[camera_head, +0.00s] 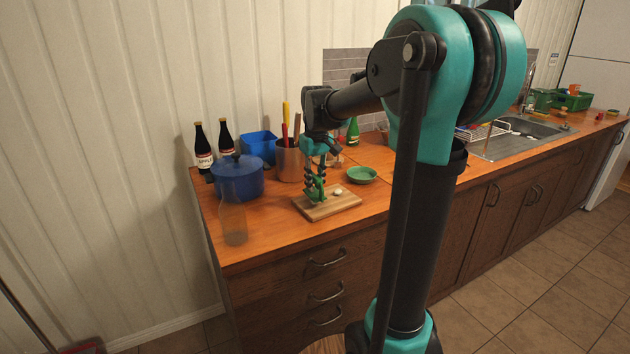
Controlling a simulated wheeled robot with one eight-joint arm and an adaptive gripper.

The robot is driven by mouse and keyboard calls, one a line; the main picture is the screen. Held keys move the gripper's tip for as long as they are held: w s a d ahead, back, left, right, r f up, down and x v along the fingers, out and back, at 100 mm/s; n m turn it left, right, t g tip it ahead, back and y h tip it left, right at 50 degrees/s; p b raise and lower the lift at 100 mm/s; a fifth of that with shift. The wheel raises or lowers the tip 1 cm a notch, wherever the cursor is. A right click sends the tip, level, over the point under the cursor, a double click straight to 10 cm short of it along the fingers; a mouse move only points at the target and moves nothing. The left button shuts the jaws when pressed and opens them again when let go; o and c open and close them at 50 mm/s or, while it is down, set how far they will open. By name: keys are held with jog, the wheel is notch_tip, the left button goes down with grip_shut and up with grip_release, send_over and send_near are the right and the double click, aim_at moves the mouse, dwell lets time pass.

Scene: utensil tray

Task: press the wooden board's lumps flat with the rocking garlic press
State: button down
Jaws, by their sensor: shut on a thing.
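The wooden board (332,206) lies on the orange counter near its front edge. My gripper (315,178) points down over the board's left part and is shut on the green garlic press (316,191). The press is low over the board; I cannot tell whether it touches the wood. A small pale lump (338,192) lies on the board just right of the press. Any lumps under or behind the press are hidden.
A green bowl (362,174) stands right behind the board. A blue pot (238,178), a clear bottle (233,220) and a copper utensil holder (289,161) stand to the left. Dark bottles (203,148) and a blue bin (261,146) are at the back. The counter (283,228) is clear in front.

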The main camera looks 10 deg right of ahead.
jog(key=shift+f, duration=0.55)
jog(key=shift+f, duration=0.35)
jog(key=shift+f, duration=0.35)
jog(key=shift+f, duration=0.1)
jog(key=shift+f, duration=0.1)
dwell(0.4)
jog(key=shift+r, duration=2.3)
jog(key=shift+d, duration=0.1)
